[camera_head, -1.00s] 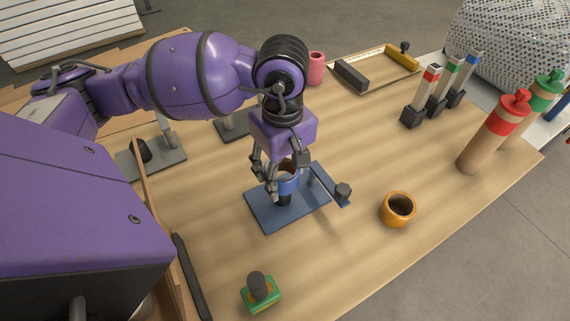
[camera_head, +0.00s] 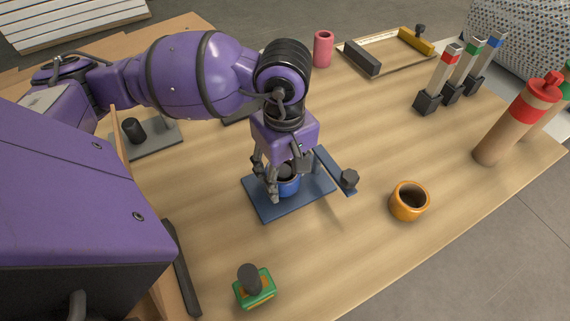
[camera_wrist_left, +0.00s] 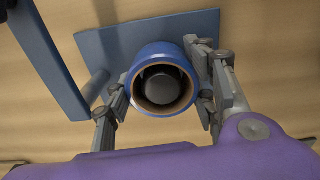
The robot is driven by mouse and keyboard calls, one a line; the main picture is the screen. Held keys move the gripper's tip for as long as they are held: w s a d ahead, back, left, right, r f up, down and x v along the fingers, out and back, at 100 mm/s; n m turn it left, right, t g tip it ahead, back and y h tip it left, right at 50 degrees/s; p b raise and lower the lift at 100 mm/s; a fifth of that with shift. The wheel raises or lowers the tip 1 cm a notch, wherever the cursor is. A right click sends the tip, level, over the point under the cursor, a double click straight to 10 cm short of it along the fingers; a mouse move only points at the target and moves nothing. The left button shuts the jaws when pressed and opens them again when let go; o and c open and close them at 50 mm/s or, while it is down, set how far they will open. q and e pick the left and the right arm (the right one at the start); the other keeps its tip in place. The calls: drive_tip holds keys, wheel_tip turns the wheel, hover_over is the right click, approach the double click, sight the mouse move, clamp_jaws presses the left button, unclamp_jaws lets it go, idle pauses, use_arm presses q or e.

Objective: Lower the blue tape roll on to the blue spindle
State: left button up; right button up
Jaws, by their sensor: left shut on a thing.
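The blue tape roll (camera_head: 289,187) is around the dark-topped spindle (camera_head: 284,170), low on the blue base plate (camera_head: 308,202). In the left wrist view the roll (camera_wrist_left: 144,104) shows its brown core, with the spindle top (camera_wrist_left: 163,85) inside it. My left gripper (camera_head: 285,182) is shut on the roll, one finger on each side; its fingers also show in the left wrist view (camera_wrist_left: 162,100). Whether the roll's underside touches the plate is hidden. My right gripper is not in view.
An orange roll (camera_head: 409,201) lies to the right, and a green block with a dark knob (camera_head: 254,287) is in front. A grey-based stand (camera_head: 152,139) is at left.

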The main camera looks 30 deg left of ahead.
use_arm(q)
drive_tip(key=o, duration=1.2)
wheel_tip(320, 180, up, 12)
drive_tip(key=shift+r, duration=0.1)
